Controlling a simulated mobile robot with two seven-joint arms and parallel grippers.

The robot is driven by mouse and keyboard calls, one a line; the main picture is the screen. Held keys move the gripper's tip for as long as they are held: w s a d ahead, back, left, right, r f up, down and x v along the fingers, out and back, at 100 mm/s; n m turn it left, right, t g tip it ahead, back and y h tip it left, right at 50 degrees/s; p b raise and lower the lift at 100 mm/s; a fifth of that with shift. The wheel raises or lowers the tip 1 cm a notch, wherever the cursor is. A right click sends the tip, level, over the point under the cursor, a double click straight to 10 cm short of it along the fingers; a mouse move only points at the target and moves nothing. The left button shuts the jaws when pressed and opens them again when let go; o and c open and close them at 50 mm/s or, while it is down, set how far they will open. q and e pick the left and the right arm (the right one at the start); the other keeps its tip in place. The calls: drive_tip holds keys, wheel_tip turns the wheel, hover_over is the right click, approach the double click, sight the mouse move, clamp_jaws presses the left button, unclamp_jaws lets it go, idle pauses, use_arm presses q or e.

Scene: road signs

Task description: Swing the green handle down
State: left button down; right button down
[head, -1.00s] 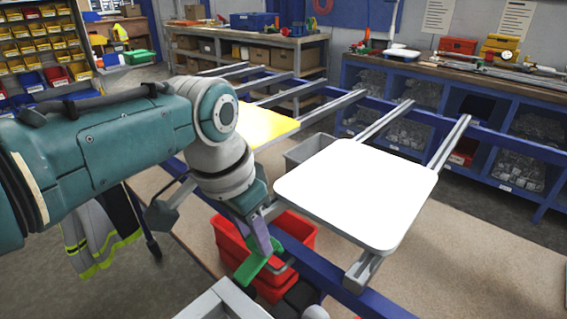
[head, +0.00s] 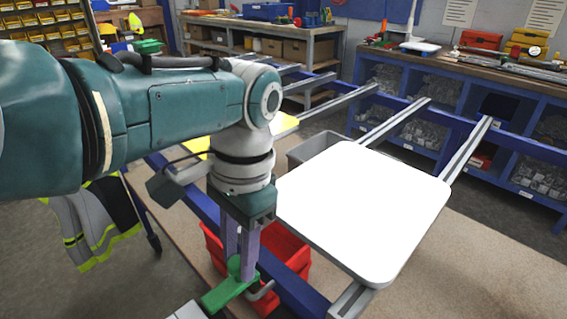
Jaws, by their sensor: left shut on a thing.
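The green handle (head: 222,295) shows low in the head view, left of the white square sign plate (head: 365,210). It slants from the lower left up to my gripper, and its lower end lies by a pale grey part at the bottom edge. My left gripper (head: 241,272) points down with its two purple-grey fingers shut on the green handle near its upper right end. A bent grey rod shows just right of the fingers. The fingertips are partly hidden against the handle. My right gripper is out of view.
Red bins (head: 285,250) stand behind the gripper. Grey rails (head: 395,122) run over the blue frame (head: 303,292) beside the sign. A grey bin (head: 312,146) sits behind the white sign.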

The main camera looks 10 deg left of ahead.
use_arm(q)
drive_tip(key=c, duration=0.6)
unclamp_jaws()
wheel_tip(320, 180, up, 10)
drive_tip(key=w+p, duration=0.1)
drive_tip(key=p, duration=0.2)
drive_tip(key=shift+d+p, duration=0.35)
drive_tip(key=shift+d, duration=0.05)
drive_tip(key=shift+f, duration=0.1)
